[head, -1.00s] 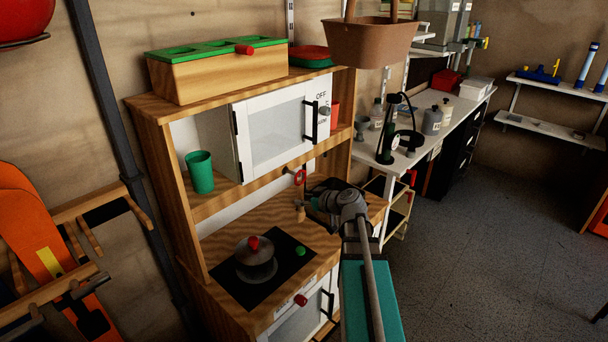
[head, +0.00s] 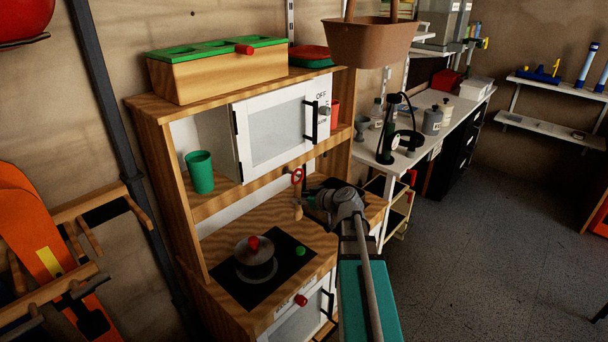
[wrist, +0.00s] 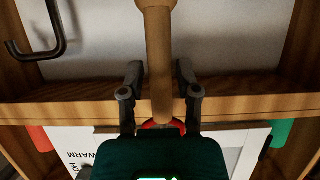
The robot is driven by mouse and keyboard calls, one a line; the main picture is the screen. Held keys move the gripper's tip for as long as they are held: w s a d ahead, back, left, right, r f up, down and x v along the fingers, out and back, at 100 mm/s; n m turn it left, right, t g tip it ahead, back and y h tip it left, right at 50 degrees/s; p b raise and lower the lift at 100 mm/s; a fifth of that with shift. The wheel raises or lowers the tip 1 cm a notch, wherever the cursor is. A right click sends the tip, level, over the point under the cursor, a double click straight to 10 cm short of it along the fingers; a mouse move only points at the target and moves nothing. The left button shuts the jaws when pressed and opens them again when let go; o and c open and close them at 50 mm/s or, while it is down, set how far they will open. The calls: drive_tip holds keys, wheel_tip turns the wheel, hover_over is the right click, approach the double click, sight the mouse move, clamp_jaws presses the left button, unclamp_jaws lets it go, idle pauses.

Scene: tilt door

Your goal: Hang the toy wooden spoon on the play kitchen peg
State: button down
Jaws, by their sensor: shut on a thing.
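The toy wooden spoon (head: 298,208) hangs upright in front of the play kitchen's back panel, with a red loop (head: 297,176) at its top, close to the shelf edge. My gripper (head: 306,202) comes from the right and is shut on it. In the wrist view, the spoon handle (wrist: 159,60) runs between the two fingers (wrist: 159,88), and part of the red loop (wrist: 162,125) shows beyond its end. The play kitchen (head: 160,130) stands against the wall.
A dark bent rod (wrist: 58,35) shows in the wrist view. A toy pot (head: 254,250) sits on the black hob, left of and below my gripper. A green cup (head: 200,172) stands on the shelf. The white microwave door (head: 275,125) is above the spoon.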

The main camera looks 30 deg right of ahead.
drive_tip(key=shift+w+a, duration=0.25)
drive_tip(key=shift+w, duration=0.4)
drive_tip(key=shift+w+a+f+b, duration=0.15)
drive_tip(key=shift+w+f+b, duration=0.2)
drive_tip(key=shift+w, duration=0.1)
idle(1.1)
drive_tip(key=shift+w+a+f+b, duration=0.1)
drive_tip(key=shift+w+f+b, duration=0.05)
drive_tip(key=shift+f+b, duration=0.15)
idle(1.3)
drive_tip(key=shift+c, duration=1.2)
unclamp_jaws()
drive_tip(key=shift+r, duration=0.1)
drive_tip(key=shift+r, duration=0.1)
drive_tip(key=shift+s+r+p, duration=0.35)
drive_tip(key=shift+s+p, duration=0.05)
drive_tip(key=shift+p, duration=0.2)
drive_tip(key=s+d, duration=0.3)
drive_tip(key=s, duration=0.6)
drive_tip(key=shift+s+d+r+p, duration=0.25)
drive_tip(key=shift+d+r+p, duration=0.15)
